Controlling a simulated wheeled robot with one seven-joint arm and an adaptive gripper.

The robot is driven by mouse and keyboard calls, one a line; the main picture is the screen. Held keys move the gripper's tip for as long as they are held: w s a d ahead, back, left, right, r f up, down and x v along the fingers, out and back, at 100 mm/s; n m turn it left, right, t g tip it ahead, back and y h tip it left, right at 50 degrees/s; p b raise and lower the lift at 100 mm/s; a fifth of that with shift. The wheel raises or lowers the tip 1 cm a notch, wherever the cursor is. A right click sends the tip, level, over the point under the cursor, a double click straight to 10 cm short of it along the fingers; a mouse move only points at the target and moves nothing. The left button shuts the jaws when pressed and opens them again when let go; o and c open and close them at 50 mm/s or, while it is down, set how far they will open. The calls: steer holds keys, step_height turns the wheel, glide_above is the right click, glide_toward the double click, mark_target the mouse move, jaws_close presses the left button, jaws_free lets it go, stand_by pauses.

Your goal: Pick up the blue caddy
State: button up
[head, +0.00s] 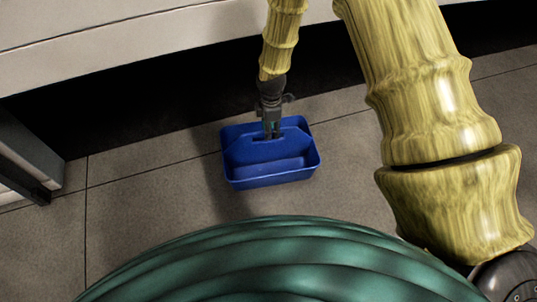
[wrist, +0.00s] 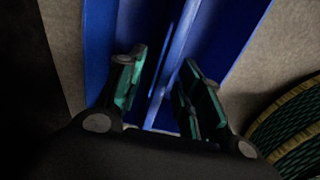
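The blue caddy (head: 272,180) stands upright on the tiled floor in the head view, with a central divider that carries its handle. My gripper (head: 271,132) points down at the middle of that handle from above. In the wrist view, the blue caddy (wrist: 98,45) fills the top middle, and its handle divider runs between the two green-padded fingers of my gripper (wrist: 164,62). The fingers are apart, with a visible gap on each side of the divider. The part of the handle behind the fingers is hidden in the head view.
A pale counter or ledge (head: 130,45) runs along the back, with a dark recess (head: 130,120) below it. A grey metal frame (head: 30,160) stands at the left. The floor (head: 140,210) around the caddy is clear.

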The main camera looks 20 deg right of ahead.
mark_target(268, 147)
steer(key=f+b, duration=0.1)
steer(key=f, duration=0.1)
steer(key=a+f+b, duration=0.1)
steer(key=b, duration=0.1)
steer(key=shift+s+f, duration=0.15)
steer(key=shift+f, duration=0.2)
steer(key=shift+f+b, duration=0.3)
steer(key=shift+f, duration=0.3)
jaws_close()
steer(key=shift+r, duration=0.1)
